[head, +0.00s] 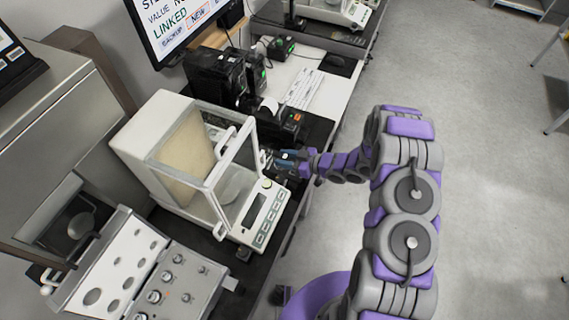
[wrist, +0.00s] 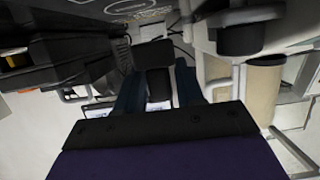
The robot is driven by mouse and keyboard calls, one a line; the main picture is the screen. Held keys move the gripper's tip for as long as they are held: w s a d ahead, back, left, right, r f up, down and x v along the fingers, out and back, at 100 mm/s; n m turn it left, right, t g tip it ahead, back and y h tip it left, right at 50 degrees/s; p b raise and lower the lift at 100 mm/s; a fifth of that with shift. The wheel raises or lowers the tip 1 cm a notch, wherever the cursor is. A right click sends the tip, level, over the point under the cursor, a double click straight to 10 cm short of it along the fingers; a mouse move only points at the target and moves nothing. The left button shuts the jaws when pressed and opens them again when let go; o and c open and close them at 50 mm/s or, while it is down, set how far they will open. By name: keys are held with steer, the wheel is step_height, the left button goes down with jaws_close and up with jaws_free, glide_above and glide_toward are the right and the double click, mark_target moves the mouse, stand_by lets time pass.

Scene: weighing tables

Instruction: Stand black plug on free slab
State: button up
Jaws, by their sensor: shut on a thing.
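My gripper (head: 277,161) is beside the right side of the glass-walled balance, above the table edge. In the wrist view my gripper (wrist: 157,88) is shut on a small dark block, which looks like the black plug (wrist: 153,56). The block sits between the two fingertips, with a narrower part reaching back between the fingers. In the head view the plug cannot be told apart from the fingers. A dark slab-like surface (head: 319,131) lies behind the gripper, partly covered by black devices. I cannot tell whether it is the free slab.
The balance (head: 228,190) has an upright glass frame close to my gripper. A panel with knobs (head: 160,285) stands at the front left. Black boxes (head: 218,75), a keyboard (head: 303,90) and a monitor (head: 180,22) are behind. Open floor (head: 480,160) is at right.

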steer(key=shift+w+a, duration=0.15)
steer(key=shift+f+b, duration=0.35)
steer(key=shift+f, duration=1.45)
steer(key=o, duration=1)
steer(key=shift+o, duration=0.2)
